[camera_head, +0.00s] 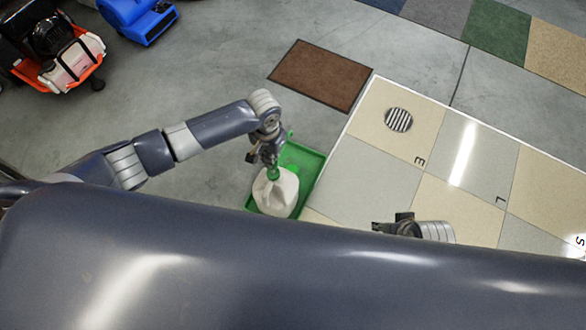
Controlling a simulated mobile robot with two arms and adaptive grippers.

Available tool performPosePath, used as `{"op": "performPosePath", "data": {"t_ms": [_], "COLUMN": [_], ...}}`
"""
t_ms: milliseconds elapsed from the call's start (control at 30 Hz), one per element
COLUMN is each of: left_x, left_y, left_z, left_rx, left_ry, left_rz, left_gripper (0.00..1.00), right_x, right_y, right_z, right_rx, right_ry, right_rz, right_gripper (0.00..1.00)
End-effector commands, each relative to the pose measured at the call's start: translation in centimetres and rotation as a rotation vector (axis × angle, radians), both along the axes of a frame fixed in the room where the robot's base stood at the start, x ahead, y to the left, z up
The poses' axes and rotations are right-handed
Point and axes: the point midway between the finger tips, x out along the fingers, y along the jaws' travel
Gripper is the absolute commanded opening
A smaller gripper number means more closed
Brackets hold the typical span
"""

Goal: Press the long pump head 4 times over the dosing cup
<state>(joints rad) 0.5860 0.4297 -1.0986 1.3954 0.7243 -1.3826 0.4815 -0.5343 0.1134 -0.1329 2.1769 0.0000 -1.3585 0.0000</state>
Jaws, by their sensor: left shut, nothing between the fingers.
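A white jug (277,194) with a green pump top (272,173) stands upright on a green tray (305,160). My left gripper (269,160) is shut with nothing between its fingers, right over the pump top; I cannot tell whether it touches the pump. A green spout-like part shows at the upper right of the gripper, partly hidden by it. I cannot make out the dosing cup for certain. My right gripper (388,228) is at the lower middle, right of the jug and apart from it; its fingers are small and partly hidden by my own body.
A brown mat (322,75) lies on the grey floor beyond the tray. Tiles with letters and a round drain (398,119) are at the right. A blue machine (137,18) and a red and white machine (68,62) stand at the upper left.

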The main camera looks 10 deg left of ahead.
Motion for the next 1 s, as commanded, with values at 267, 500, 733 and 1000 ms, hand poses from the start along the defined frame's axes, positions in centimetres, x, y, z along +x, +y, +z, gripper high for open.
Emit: {"op": "performPosePath", "data": {"t_ms": [267,500,733,1000], "left_x": [0.0,0.0,0.0,0.0], "left_y": [0.0,0.0,0.0,0.0], "left_z": [0.7,1.1,1.1,1.1], "left_rx": [-0.001,-0.001,-0.001,0.0], "left_ry": [-0.001,-0.001,-0.001,-0.001], "left_rz": [0.0,0.0,0.0,0.0], "left_gripper": [0.0,0.0,0.0,0.0], "right_x": [0.0,-0.1,-0.1,-0.1], "right_y": [0.1,0.1,0.1,0.1], "right_z": [-2.4,-4.3,-4.6,-4.6], "right_rx": [0.0,-0.001,-0.001,-0.001], "right_ry": [0.015,0.023,0.023,0.023], "right_rz": [0.002,0.004,0.004,0.004], "right_gripper": [0.41,0.41,0.41,0.41]}}
